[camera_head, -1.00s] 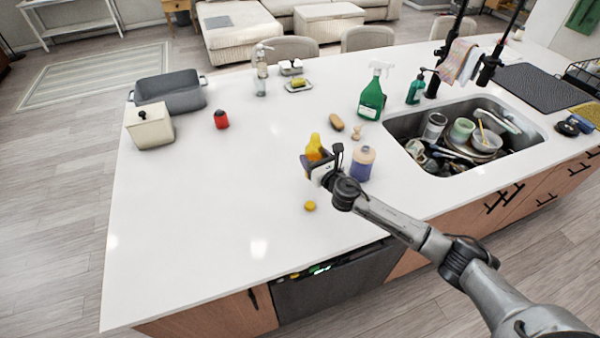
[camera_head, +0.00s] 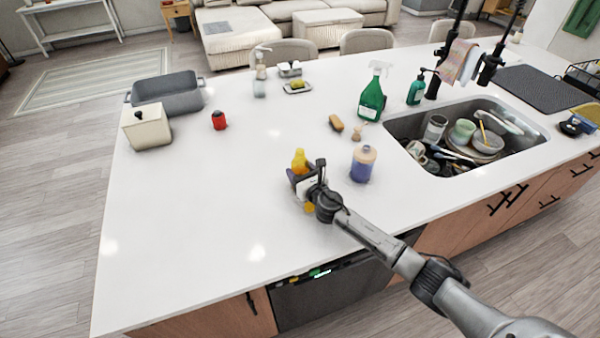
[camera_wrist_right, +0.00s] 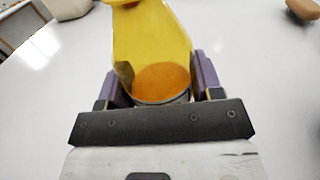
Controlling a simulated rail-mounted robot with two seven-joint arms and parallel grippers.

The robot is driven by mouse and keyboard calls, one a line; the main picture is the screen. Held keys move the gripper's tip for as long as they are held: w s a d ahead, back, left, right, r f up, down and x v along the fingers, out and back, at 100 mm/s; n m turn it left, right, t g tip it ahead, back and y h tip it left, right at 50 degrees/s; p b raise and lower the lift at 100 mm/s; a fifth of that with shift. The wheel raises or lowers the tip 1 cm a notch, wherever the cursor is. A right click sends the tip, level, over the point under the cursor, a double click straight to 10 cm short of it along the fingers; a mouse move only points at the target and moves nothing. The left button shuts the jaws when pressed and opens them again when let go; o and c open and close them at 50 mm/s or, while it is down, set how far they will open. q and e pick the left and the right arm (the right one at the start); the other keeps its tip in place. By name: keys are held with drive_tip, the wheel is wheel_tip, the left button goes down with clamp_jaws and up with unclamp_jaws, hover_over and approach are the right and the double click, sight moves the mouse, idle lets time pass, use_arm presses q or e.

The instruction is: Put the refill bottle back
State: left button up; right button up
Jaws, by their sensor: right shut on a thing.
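A yellow bottle (camera_head: 299,160), which I take to be the refill bottle, is in my right gripper (camera_head: 303,181). The right wrist view shows the yellow bottle (camera_wrist_right: 150,40) with an orange end between the two purple-grey fingers of the gripper (camera_wrist_right: 158,86), which is shut on it. The gripper hides its lower part in the head view, so I cannot tell whether it touches the counter. A purple bottle with a peach top (camera_head: 363,163) stands to the right, apart. My left gripper is not in view.
A green spray bottle (camera_head: 372,100), a brush (camera_head: 336,123) and a red item (camera_head: 219,121) stand or lie farther back. The sink (camera_head: 400,127) at the right is full of dishes. A grey tub (camera_head: 168,91) and a cream box (camera_head: 146,127) are at the left. The left-front counter is clear.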

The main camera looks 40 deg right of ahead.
drive_tip(key=shift+r, duration=0.15)
drive_tip(key=shift+f, duration=0.2)
drive_tip(key=o, duration=1)
